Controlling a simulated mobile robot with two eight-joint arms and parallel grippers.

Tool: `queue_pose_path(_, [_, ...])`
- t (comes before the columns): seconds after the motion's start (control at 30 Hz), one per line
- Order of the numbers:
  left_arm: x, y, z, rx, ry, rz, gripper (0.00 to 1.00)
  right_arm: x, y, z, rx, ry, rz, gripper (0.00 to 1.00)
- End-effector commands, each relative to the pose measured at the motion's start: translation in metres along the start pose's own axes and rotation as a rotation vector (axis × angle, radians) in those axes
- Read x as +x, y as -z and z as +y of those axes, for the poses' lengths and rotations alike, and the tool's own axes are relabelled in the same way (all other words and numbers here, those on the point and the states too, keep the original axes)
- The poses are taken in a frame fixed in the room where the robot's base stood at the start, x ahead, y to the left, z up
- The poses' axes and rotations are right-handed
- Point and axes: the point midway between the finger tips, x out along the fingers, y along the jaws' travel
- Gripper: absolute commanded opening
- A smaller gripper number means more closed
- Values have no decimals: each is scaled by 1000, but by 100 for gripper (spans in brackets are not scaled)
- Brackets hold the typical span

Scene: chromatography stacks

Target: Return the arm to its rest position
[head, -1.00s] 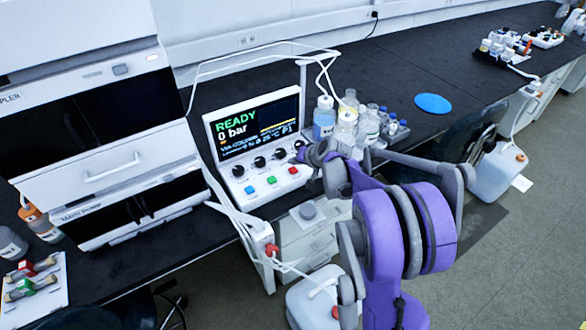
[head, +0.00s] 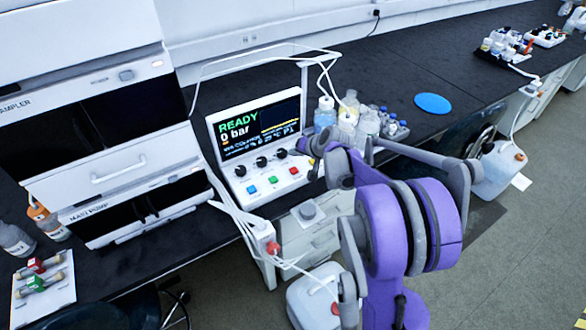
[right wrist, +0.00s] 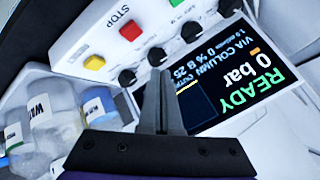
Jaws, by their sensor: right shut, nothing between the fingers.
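My right arm, purple and grey, rises from the bottom of the head view and folds over beside the control box. Its gripper (head: 311,148) is near the right end of the control box (head: 258,189), partly hidden by my own arm links. In the right wrist view the two grey fingers (right wrist: 160,78) are together with nothing between them. They point at the control box's panel, by its row of black knobs. The screen (right wrist: 215,68) appears upside down there and reads READY, 0 bar. My left gripper is not in view.
Bottles (head: 346,122) stand close behind my right wrist, with white tubing above them. A blue disc (head: 433,103) lies on the black bench. Stacked instruments (head: 100,165) stand at left. White jugs (head: 318,298) are below the bench edge. The bench beyond the disc is mostly clear.

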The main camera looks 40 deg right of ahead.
Motion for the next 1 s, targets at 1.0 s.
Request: queue_pose_path(1.0, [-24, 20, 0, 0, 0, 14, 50, -176, -250, -91, -596, -88, -279, 0])
